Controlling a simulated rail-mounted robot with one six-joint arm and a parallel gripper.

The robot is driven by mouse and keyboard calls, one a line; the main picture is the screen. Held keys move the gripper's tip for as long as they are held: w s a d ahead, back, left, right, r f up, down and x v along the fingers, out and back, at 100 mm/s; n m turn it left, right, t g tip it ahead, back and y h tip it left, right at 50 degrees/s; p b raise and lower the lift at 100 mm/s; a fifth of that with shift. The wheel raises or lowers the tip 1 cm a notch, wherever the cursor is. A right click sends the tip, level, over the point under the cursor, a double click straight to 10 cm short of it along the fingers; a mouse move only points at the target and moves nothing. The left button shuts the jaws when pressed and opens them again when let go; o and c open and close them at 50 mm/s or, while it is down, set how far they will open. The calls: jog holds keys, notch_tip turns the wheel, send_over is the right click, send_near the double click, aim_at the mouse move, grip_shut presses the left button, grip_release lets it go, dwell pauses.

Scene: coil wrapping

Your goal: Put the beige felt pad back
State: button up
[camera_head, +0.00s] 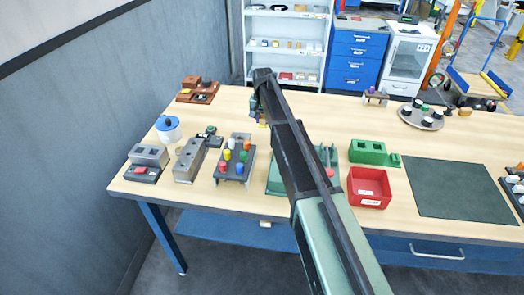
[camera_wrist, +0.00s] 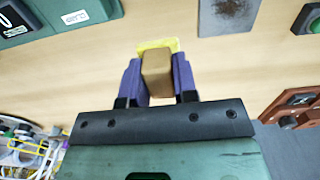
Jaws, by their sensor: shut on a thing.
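My gripper (camera_wrist: 157,90) is shut on a beige block-like piece, the felt pad (camera_wrist: 157,72), with one purple finger on each side. A yellow patch (camera_wrist: 170,43) shows just beyond the pad's far end; whether the pad touches it I cannot tell. In the head view my gripper (camera_head: 262,117) is over the back left part of the table, mostly hidden by my arm, and the pad is not clear there.
A brown fixture (camera_head: 197,91) stands at the back left. A blue-lidded jar (camera_head: 168,128), grey blocks (camera_head: 189,160) and a rack of coloured pegs (camera_head: 235,160) stand at left. A red bin (camera_head: 369,187) and green block (camera_head: 368,152) are right of my arm.

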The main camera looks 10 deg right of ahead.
aim_at(263, 117)
notch_tip(263, 117, down, 9)
jog(key=b, duration=0.6)
jog(key=shift+f+b, duration=0.1)
jog(key=shift+b, duration=0.2)
jog(key=shift+r+p, duration=0.3)
jog(key=shift+r, duration=0.05)
jog(key=shift+f, duration=0.25)
jog(key=o, duration=0.8)
jog(key=shift+o, duration=0.2)
notch_tip(263, 117, up, 13)
jog(key=p, duration=1.2)
jog(key=shift+f, duration=0.1)
jog(key=s+n, duration=0.4)
jog(key=s, duration=3.4)
jog(key=shift+s+f, duration=0.15)
jog(key=shift+s, duration=0.2)
